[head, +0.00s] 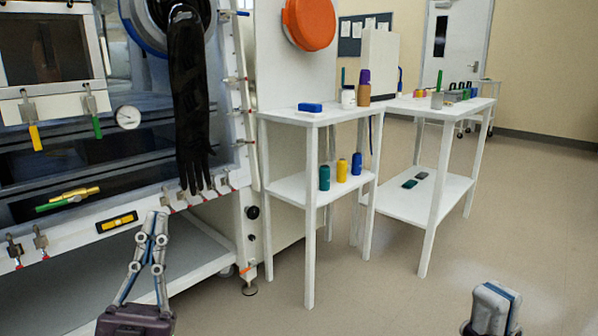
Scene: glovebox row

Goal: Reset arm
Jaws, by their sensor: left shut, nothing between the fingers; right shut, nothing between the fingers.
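My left gripper (154,228) is at the lower left, in front of the glovebox's lower edge. Its fingers point up and meet at the tips, shut and empty. My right gripper (495,300) shows at the bottom right, over the floor. Its fingers are together and empty, and its lower part is cut off by the frame. Neither gripper visibly touches anything.
The glovebox (90,180) fills the left, with a black glove (190,110) hanging from its port. Two white tables (290,185) (430,200) with bottles and small items stand in the middle. The floor (400,300) at right is clear.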

